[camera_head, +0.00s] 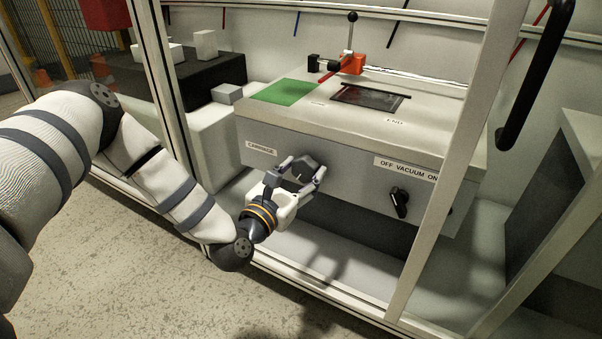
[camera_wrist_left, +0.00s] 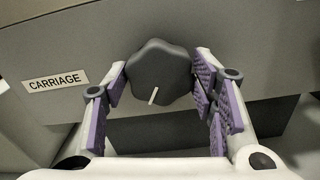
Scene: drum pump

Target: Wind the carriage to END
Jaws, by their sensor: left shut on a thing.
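The dark grey lobed knob (camera_wrist_left: 160,66) sits on the front of a grey box, right of the CARRIAGE label (camera_wrist_left: 56,82). Its white pointer line points down, leaning slightly. My left gripper (camera_head: 303,171) is shut on this knob, with purple pads on both sides in the left wrist view. The END label (camera_head: 394,121) is on the box top, near a dark framed window (camera_head: 369,97). A red block (camera_head: 353,64) with a black-ball lever stands behind the window. I cannot tell which part is the carriage. My right gripper is not in view.
A black vacuum knob (camera_head: 399,202) is to the right, under the OFF VACUUM ON label (camera_head: 408,169). A green plate (camera_head: 286,92) lies on the box top. Pale frame posts (camera_head: 455,165) stand at the right and left of the box.

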